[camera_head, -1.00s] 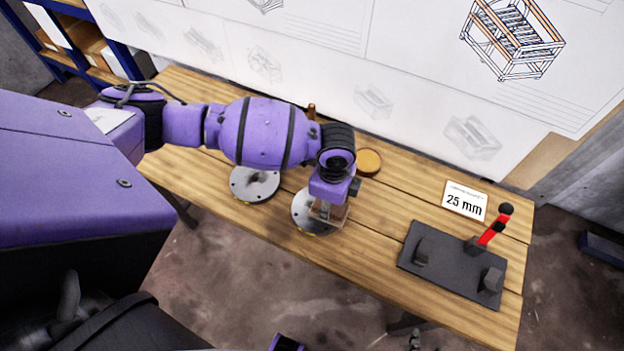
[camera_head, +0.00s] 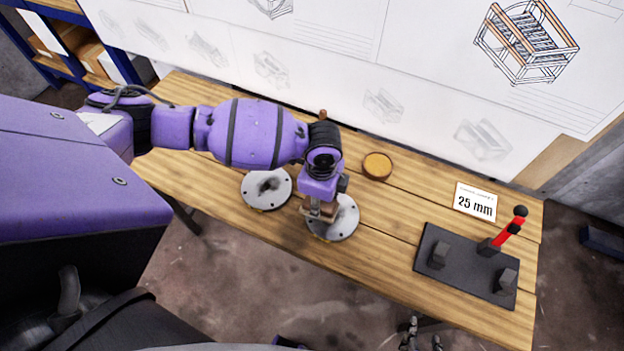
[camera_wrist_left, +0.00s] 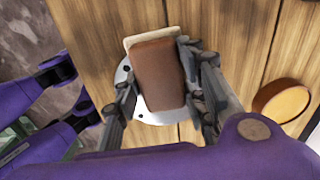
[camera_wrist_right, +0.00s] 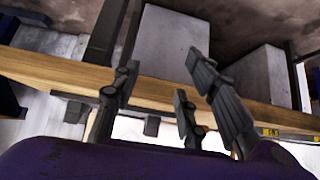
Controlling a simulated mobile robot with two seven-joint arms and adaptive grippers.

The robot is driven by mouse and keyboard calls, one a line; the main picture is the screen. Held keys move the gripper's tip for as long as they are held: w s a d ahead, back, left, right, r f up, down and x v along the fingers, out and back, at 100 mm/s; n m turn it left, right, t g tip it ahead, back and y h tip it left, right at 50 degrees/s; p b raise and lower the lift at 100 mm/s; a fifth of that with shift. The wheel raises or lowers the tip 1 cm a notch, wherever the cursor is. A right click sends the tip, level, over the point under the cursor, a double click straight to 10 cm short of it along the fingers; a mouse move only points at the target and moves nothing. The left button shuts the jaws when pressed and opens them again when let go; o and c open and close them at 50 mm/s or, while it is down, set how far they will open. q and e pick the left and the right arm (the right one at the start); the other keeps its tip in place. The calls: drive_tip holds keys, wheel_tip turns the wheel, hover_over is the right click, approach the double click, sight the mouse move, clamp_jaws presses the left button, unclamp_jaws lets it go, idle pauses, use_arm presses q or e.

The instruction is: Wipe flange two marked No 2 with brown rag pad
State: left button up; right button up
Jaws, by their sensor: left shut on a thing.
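My left gripper (camera_head: 318,207) is shut on the brown rag pad (camera_wrist_left: 157,72), a brown block with a paler layer under it. The pad is over the left part of the right-hand grey flange (camera_head: 345,222), which also shows in the left wrist view (camera_wrist_left: 158,117). I cannot tell whether the pad touches the flange. A second round grey flange (camera_head: 267,188) lies to its left, with a dark smudge on top. No number marking is readable on either. My right gripper (camera_head: 420,338) is open and empty, low beyond the table's front edge; its spread fingers show in the right wrist view (camera_wrist_right: 165,80).
A round dish with an orange-brown top (camera_head: 377,166) stands behind the right-hand flange. A "25 mm" card (camera_head: 475,202) and a black fixture plate (camera_head: 465,267) with a red lever (camera_head: 508,230) are at the right. The wooden table (camera_head: 390,235) is clear between them.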

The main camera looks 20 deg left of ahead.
use_arm(q)
wheel_tip(320, 180, up, 4)
drive_tip(key=shift+w+a+f+p, duration=0.15)
drive_tip(key=shift+f+p, duration=0.1)
drive_tip(key=shift+p, duration=0.55)
drive_tip(key=shift+d+r+p, duration=0.2)
drive_tip(key=shift+r+p, duration=0.2)
drive_tip(key=shift+r, duration=0.7)
drive_tip(key=shift+a+r+p, duration=0.1)
drive_tip(key=shift+r+p, duration=0.25)
drive_tip(key=shift+p, duration=0.05)
drive_tip(key=shift+r, duration=0.55)
drive_tip(key=shift+s+r, duration=0.2)
drive_tip(key=shift+r, duration=0.1)
use_arm(e)
drive_tip(key=shift+t, duration=0.3)
drive_tip(key=r, duration=0.1)
drive_tip(key=w+a+r, duration=0.1)
drive_tip(key=r, duration=0.1)
drive_tip(key=shift+w+a+r, duration=0.25)
drive_tip(key=shift+w+a, duration=0.15)
drive_tip(key=shift+d+r, duration=0.1)
drive_tip(key=shift+d, duration=0.1)
